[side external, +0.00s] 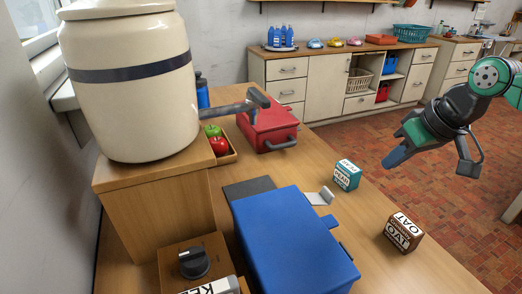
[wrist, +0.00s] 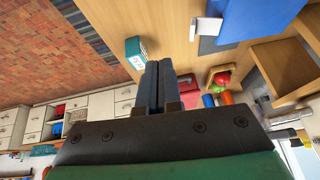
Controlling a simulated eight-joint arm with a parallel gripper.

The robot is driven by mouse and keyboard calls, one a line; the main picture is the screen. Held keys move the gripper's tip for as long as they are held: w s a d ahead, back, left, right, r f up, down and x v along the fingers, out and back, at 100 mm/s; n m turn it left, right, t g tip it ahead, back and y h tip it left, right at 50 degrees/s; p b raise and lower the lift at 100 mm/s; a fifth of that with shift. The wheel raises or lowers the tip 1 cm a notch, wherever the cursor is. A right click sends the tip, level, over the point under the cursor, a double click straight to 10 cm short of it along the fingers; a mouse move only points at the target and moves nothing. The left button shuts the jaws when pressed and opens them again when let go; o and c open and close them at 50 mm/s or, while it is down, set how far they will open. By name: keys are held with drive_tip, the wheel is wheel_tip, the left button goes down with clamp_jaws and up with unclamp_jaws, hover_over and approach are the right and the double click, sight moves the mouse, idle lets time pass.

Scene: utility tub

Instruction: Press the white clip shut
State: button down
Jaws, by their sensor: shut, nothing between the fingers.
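The blue tub (side external: 290,240) stands on the wooden worktop with its lid lying flat on top. The white clip (side external: 319,197) sticks out from the tub's far edge, with one end tilted up, away from the tub wall. In the wrist view the clip (wrist: 205,29) shows at the edge of the blue tub (wrist: 245,20), top right. My gripper (side external: 391,161) hangs in the air to the right of the tub and clip, apart from both. Its two dark fingers (wrist: 158,66) are together, with nothing between them.
A teal box (side external: 347,175) stands just beyond the clip, and a brown box (side external: 400,234) stands right of the tub. A red case (side external: 268,125), a tray of apples (side external: 222,151) and a large cream crock (side external: 130,85) are farther back. The worktop's right part is mostly clear.

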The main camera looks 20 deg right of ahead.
sight(330, 192)
drive_tip(key=w+r+g+y, duration=0.3)
drive_tip(key=w+r+g, duration=0.1)
drive_tip(key=w+g, duration=0.1)
drive_tip(key=shift+w+d+r, duration=0.15)
drive_tip(key=shift+w+r, duration=0.25)
drive_tip(key=shift+w, duration=0.5)
drive_tip(key=shift+f, duration=0.1)
drive_tip(key=x, duration=1.4)
drive_tip(key=shift+s, duration=0.1)
drive_tip(key=shift+f+y, duration=0.15)
drive_tip(key=shift+y, duration=0.55)
drive_tip(key=shift+d+f+y, duration=0.2)
drive_tip(key=shift+f+y, duration=0.4)
drive_tip(key=shift+y, duration=0.3)
drive_tip(key=shift+f, duration=1.25)
drive_tip(key=shift+x, duration=1.25)
